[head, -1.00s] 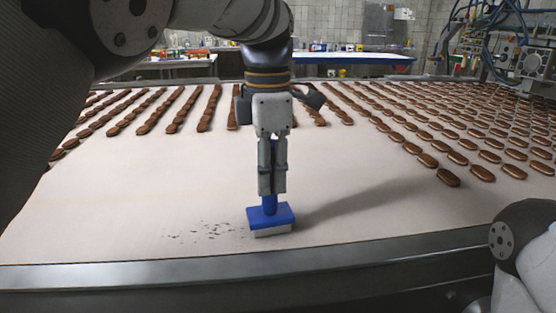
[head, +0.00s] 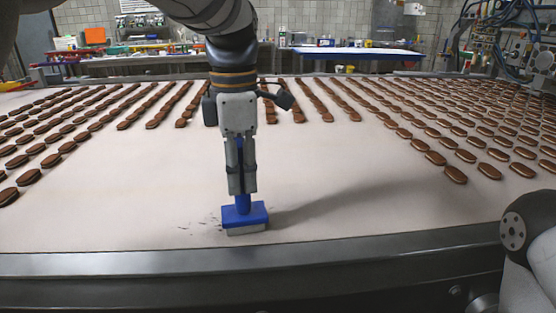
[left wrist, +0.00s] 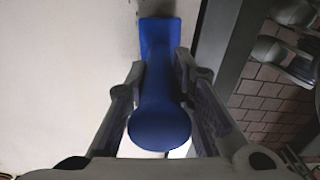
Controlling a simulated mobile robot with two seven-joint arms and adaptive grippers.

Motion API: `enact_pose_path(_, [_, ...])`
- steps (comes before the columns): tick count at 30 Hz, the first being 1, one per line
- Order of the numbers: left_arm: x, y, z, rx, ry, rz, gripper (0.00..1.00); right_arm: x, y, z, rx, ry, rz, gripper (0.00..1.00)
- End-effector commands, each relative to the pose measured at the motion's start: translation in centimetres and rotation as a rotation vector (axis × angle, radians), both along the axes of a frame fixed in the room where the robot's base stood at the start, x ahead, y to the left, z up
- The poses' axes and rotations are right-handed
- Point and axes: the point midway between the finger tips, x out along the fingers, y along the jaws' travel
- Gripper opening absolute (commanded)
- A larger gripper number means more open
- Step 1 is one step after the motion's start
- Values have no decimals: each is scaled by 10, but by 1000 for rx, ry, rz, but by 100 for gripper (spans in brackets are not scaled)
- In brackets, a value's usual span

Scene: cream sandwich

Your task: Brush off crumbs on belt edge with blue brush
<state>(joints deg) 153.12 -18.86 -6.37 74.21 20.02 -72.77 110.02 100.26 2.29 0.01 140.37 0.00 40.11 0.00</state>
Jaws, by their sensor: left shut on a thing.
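My left gripper (head: 242,190) is shut on the handle of the blue brush (head: 244,214) and points straight down. The brush is upright, with its pale bristles down at the belt (head: 340,205) near the front edge. Dark crumbs (head: 207,222) lie on the belt just left of the brush head; some may be hidden behind or under it. In the left wrist view the brush (left wrist: 160,125) sits between the fingers (left wrist: 155,95), and no crumbs show there. My right gripper is not in view.
Rows of brown oval biscuits (head: 455,174) cover the far part and both sides of the belt. A grey metal rail (head: 300,258) runs along the front edge. The belt around the brush is otherwise bare. Work tables and machinery stand behind.

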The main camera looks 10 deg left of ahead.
Motion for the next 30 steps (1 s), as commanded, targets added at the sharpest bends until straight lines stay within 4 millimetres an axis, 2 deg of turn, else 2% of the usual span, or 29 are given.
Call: enact_pose_path(30, [-18,75,0,-2,2,3,0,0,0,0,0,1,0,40])
